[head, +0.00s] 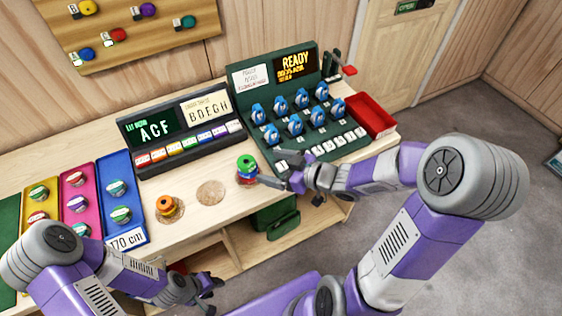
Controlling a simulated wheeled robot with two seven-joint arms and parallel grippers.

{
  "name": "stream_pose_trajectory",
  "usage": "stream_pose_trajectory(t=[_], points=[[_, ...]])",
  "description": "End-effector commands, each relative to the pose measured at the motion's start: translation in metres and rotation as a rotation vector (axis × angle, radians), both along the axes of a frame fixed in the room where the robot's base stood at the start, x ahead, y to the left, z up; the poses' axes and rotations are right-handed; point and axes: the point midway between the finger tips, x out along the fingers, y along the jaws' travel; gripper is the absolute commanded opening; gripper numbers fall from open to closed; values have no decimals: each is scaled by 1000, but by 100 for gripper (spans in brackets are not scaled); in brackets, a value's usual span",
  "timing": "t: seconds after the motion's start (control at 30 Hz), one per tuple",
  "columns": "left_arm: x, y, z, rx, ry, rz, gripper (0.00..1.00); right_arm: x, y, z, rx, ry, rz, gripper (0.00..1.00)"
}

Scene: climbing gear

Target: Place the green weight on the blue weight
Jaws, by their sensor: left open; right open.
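The green weight (246,162) is on top of a small stack near the front edge of the table, right of centre. My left gripper (205,290) is open and empty, low in front of the table.
An orange weight (167,203) stands on a round cork pad at left; an empty cork pad (210,192) lies between it and the stack. Coloured trays (118,165) with tins are at left. Display consoles (170,125) and a rack with blue items (285,105) stand behind.

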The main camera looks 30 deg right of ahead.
Motion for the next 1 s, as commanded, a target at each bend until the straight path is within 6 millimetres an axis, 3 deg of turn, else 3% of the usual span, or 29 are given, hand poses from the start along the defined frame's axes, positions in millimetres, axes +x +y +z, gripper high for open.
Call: stream_pose_trajectory(t=[0.3, 1.0], points=[[0, 0, -11, 0, 1, 1, 43, -18, -13, 6, -1, -3, 1, 86], [0, 0, -11, 0, 0, 0, 43, -18, -13, 7, -1, -2, 1, 86]])
